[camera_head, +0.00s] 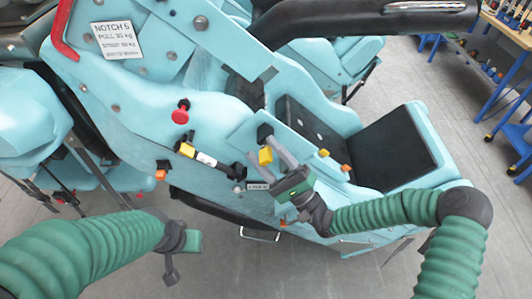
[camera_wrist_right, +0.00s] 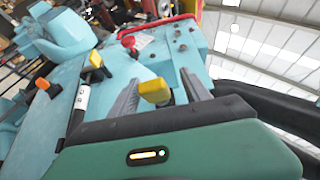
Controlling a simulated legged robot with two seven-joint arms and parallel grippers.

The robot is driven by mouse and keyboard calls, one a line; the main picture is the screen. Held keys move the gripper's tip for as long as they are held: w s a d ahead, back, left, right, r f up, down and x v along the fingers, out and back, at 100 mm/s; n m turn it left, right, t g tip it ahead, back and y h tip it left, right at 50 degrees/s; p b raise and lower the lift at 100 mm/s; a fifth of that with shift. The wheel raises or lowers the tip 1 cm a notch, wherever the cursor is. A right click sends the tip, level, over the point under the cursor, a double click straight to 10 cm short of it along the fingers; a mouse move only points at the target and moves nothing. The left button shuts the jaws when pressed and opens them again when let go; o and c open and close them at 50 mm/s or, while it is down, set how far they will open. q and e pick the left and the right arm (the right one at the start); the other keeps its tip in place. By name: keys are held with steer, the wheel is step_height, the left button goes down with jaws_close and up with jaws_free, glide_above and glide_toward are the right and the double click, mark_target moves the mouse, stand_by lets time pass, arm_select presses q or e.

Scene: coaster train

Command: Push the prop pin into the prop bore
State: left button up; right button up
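A yellow block-shaped head (camera_head: 265,156) stands out from a black mount on the turquoise side panel of the coaster seat. My right gripper (camera_head: 262,149) is at it, with one grey finger on each side. In the right wrist view, the yellow head (camera_wrist_right: 155,91) lies between the two fingers (camera_wrist_right: 159,80), with gaps beside it, so the gripper looks open. I cannot tell for sure that this is the prop pin, and no label names the bore. My left gripper (camera_head: 182,246) hangs low, away from the train; its fingers are unclear.
A second yellow handle (camera_head: 187,150) with a black and white rod is left of my right gripper. A black padded bar (camera_head: 365,20) crosses above. The floor (camera_head: 325,268) below is clear.

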steer(key=b+v, duration=0.5)
steer(key=v, duration=1.2)
